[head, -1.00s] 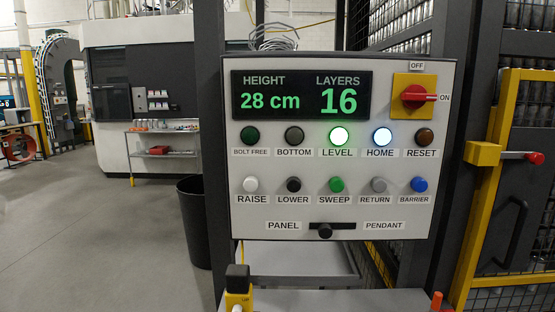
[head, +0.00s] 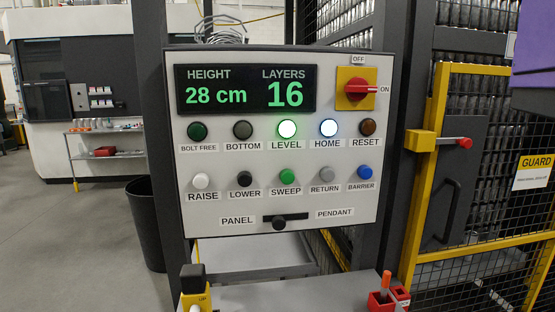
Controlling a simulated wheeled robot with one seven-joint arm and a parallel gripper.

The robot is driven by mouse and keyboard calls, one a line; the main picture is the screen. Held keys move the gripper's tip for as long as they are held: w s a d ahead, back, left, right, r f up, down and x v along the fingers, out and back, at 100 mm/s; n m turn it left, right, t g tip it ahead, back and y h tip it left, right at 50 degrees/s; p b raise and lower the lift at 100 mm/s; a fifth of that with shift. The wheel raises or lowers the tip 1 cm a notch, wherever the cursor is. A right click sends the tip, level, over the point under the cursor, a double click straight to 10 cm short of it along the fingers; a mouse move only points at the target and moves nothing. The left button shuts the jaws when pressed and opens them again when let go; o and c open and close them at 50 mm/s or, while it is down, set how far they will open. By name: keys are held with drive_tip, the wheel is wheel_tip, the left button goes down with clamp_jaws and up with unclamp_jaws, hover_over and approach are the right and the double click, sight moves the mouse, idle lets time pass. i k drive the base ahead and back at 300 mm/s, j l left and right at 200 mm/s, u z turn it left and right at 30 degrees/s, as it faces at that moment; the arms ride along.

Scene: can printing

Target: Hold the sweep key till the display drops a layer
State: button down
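The control panel (head: 200,226) faces me in the head view. Its display (head: 245,91) reads height 28 cm and layers 16. The green sweep key (head: 287,176) sits in the lower row, between the lower key (head: 244,179) and the return key (head: 324,173). Nothing touches it. The level lamp (head: 287,129) and the home lamp (head: 328,128) are lit. The red rotary switch (head: 357,89) points to ON. The selector below (head: 279,224) sits around the middle of its slot between PANEL and PENDANT. My gripper is not in view.
A yellow-framed mesh guard gate (head: 413,225) with a red-knobbed latch (head: 464,143) stands at the right. A grey shelf (head: 300,292) juts out below the panel, with a red holder (head: 391,298) on it. A black bin (head: 146,225) stands at the left. A purple shape fills the upper right edge.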

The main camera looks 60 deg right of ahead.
sight(287, 176)
drive_tip(key=i+j, duration=0.25)
drive_tip(key=j, duration=0.15)
drive_tip(key=i+j, duration=0.25)
drive_tip(key=j, duration=0.15)
drive_tip(key=i+j, duration=0.25)
drive_tip(key=j, duration=0.15)
drive_tip(key=z, duration=2.8)
